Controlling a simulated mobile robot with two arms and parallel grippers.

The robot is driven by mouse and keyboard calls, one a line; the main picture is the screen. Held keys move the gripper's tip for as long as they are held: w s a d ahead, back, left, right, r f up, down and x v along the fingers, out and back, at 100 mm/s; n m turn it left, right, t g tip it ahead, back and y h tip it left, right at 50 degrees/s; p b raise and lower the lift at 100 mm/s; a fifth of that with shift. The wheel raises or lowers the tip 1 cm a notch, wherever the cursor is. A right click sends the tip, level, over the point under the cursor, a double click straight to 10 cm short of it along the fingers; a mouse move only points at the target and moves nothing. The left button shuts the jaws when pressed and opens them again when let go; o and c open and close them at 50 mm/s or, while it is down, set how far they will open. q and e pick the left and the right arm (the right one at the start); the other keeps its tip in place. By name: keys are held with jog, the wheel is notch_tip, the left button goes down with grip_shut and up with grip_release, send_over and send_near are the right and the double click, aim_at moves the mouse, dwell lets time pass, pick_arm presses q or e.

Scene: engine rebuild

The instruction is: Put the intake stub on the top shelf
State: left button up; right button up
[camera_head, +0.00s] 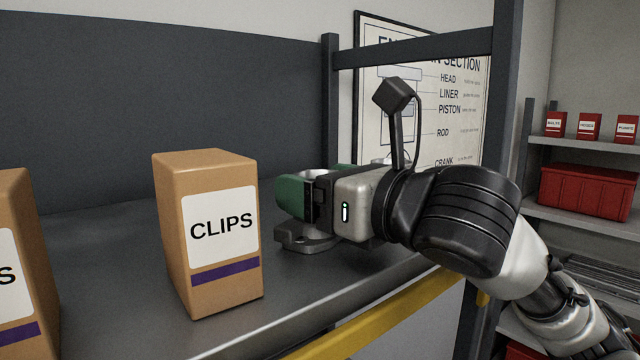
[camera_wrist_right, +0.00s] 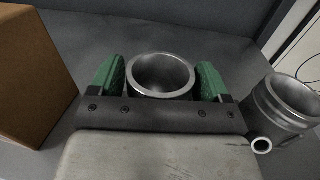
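The intake stub (camera_wrist_right: 161,72) is a short, open-topped grey metal cylinder. In the head view its flanged foot (camera_head: 300,243) shows below my gripper, at or just over the grey shelf (camera_head: 110,235); I cannot tell if it touches. My right gripper (camera_head: 312,190) reaches in from the right with green fingers. Much of the stub is hidden in the head view. My left gripper is not in view.
A CLIPS box (camera_head: 218,235) stands left of my gripper, another box (camera_head: 20,265) at the left edge. A second metal cylinder with a small side pipe (camera_wrist_right: 283,103) stands right of my gripper. A yellow rail (camera_head: 385,318) and dark posts (camera_head: 331,100) frame the shelf.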

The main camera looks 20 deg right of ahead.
jog(key=shift+o, duration=0.7)
jog(key=shift+r, duration=0.1)
jog(key=b+v, duration=0.5)
jog(key=v, duration=0.7)
